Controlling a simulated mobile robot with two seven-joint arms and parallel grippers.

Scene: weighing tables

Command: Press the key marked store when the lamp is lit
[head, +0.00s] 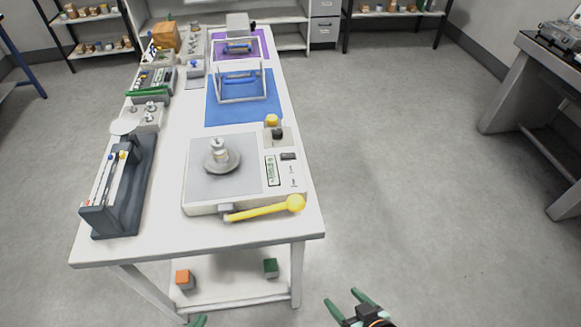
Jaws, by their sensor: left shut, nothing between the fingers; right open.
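A white weighing scale (235,205) stands at the front of the long white table. Its right-hand panel has a green-edged display (271,170), a small dark part (288,156) and small marks (292,182) too small to read. I cannot tell which key is marked store or pick out a lit lamp. A metal weight (219,150) sits on a round grey dish (221,162) on the scale plate. My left gripper (198,321) barely shows at the bottom edge, shut and empty, below the table. My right gripper (343,298) is open and empty, low, right of the table's front corner.
A yellow knob (271,120) stands behind the panel. A dark rack (125,185) is at left; a blue mat (215,113) lies farther back. Open floor (410,180) is at right.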

